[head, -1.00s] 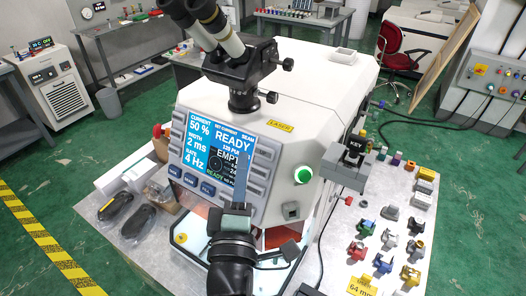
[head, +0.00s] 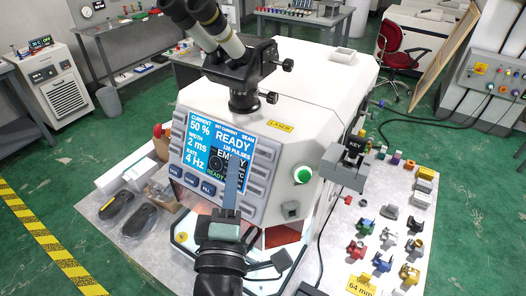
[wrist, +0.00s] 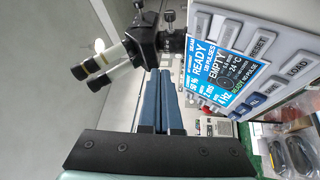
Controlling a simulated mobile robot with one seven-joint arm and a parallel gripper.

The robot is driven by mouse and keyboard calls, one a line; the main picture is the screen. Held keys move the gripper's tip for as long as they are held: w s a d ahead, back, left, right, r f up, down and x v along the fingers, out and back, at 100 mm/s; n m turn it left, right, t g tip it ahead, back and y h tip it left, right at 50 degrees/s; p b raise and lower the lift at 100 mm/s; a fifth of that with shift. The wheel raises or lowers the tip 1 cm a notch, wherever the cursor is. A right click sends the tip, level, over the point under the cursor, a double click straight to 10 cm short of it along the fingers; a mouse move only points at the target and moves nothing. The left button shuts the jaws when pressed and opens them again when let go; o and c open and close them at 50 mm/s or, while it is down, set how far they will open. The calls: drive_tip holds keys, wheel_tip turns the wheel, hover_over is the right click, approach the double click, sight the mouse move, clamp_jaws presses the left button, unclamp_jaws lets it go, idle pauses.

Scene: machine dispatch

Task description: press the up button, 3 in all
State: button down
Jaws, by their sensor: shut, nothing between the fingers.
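The laser machine's control panel has a blue screen (head: 200,142) reading READY, 50 %, 2 ms and 4 Hz. Grey buttons (head: 264,153) run down its right side and blue buttons (head: 190,180) sit along its lower edge.
A microscope head (head: 235,65) stands above the panel. A green button (head: 302,174) and a key switch box (head: 345,165) are on the machine's right.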

drive_tip(key=shift+w+d+f, duration=0.55)
drive_tip(key=shift+w+d, duration=0.15)
drive_tip(key=shift+w, duration=0.25)
drive_tip(key=shift+w+d+f, duration=0.6)
drive_tip(key=shift+w+d, duration=0.05)
drive_tip(key=shift+w, duration=0.25)
drive_tip(key=shift+w+d+f, duration=0.55)
drive_tip(key=shift+w+d, duration=0.15)
drive_tip(key=shift+w, duration=0.25)
drive_tip(key=shift+w+d+f, duration=0.2)
drive_tip(key=shift+w, duration=0.1)
drive_tip(key=shift+w+d+f, duration=0.15)
drive_tip(key=shift+w+d, duration=0.1)
drive_tip(key=shift+w, duration=0.05)
idle(0.7)
drive_tip(key=shift+s+a, duration=0.1)
drive_tip(key=shift+s+a+r, duration=0.35)
drive_tip(key=shift+s, duration=0.15)
idle(0.4)
drive_tip(key=s+a+r, duration=0.1)
drive_tip(key=s, duration=0.1)
drive_tip(key=s+a+r, duration=0.1)
drive_tip(key=shift+s+a, duration=0.35)
